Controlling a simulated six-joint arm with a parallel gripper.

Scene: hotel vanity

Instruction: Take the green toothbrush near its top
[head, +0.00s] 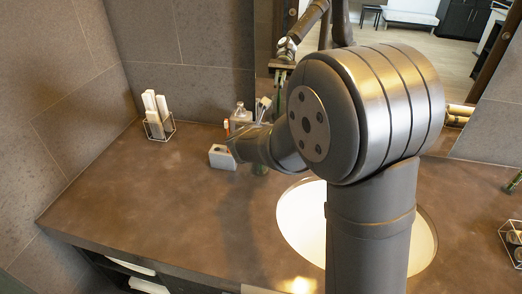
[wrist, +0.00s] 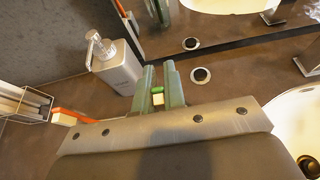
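In the wrist view, the top of the green toothbrush (wrist: 157,90), with a pale bristle block, shows between the two grey-green fingers of my gripper (wrist: 160,78). The fingers stand apart on either side of it. I cannot tell whether they touch or press on it. Its lower part is hidden by my gripper body. In the head view, my arm hides the green toothbrush and most of my gripper.
A soap dispenser (wrist: 117,65) stands just left of the fingers. An orange toothbrush (wrist: 80,116) lies close at left. The basin (head: 300,220) is at right, the mirror behind.

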